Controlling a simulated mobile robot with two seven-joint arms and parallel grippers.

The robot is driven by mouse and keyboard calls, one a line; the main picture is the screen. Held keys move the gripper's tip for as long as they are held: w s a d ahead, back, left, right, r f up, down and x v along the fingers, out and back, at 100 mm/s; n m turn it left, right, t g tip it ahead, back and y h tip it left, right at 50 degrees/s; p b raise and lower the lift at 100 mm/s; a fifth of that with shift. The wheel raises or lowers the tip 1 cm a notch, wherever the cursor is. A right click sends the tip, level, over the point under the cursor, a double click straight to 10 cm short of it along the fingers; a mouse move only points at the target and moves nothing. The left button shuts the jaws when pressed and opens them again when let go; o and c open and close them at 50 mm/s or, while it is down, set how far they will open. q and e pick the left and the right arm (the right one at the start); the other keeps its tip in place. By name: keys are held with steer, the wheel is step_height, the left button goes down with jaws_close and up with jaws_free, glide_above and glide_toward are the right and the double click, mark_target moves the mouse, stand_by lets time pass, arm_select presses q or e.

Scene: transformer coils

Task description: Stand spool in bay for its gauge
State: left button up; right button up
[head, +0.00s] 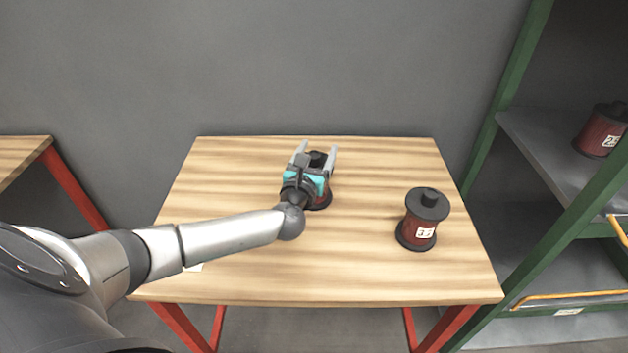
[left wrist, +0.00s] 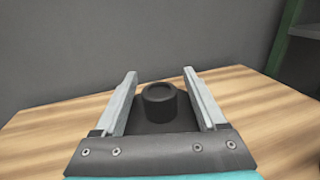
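One dark-capped red spool (head: 322,204) stands on the wooden table, mostly hidden behind my left gripper. My left gripper (head: 317,147) is above it with fingers apart. In the left wrist view the spool's black knob (left wrist: 159,102) lies between the open fingers (left wrist: 160,84), with gaps on both sides. A second red spool (head: 425,220) with black flanges and a white number label stands upright at the table's right; its digits are hard to read. A third spool (head: 600,131) stands on the shelf at right. My right gripper is not in view.
The green-framed shelving (head: 515,72) stands right of the table (head: 250,283), with several levels, an orange-yellow bar (head: 570,295) and a white tag (head: 569,312) low down. Another table (head: 18,150) is at far left. A white card (head: 193,267) lies partly behind my left arm.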

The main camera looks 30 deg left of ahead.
arm_select(q)
jaws_close()
stand_by(0.4)
steer(key=shift+r, duration=0.1)
stand_by(0.8)
